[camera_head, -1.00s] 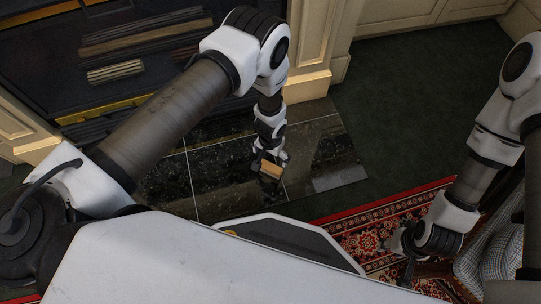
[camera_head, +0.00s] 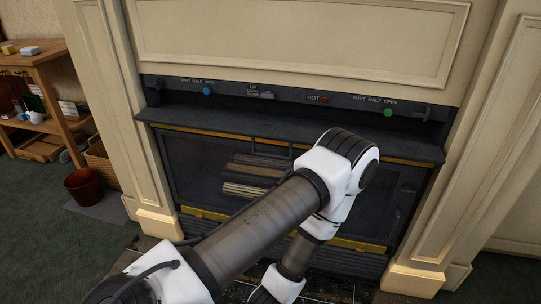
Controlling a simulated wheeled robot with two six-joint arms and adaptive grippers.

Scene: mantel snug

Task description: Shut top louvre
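The dark stove front (camera_head: 200,165) is set in a cream surround, with a control strip along its top. At the strip's left end is a dark lever (camera_head: 156,88) beside a "SHUT HALF OPEN" label and a blue button (camera_head: 206,90). At its right end is another dark lever (camera_head: 421,112), beside the same wording and a green button (camera_head: 387,113). I cannot tell which control works the top louvre, or the louvre's position. My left arm crosses in front of the stove; its gripper is below the picture. My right gripper is also out of view.
A dark ledge (camera_head: 230,122) juts out below the strip. An "UP DOWN" switch (camera_head: 262,95) and a red "HOT" light (camera_head: 324,100) sit mid-strip. A wooden shelf (camera_head: 40,60) and a reddish-brown bucket (camera_head: 83,187) stand at left, with open carpet in front.

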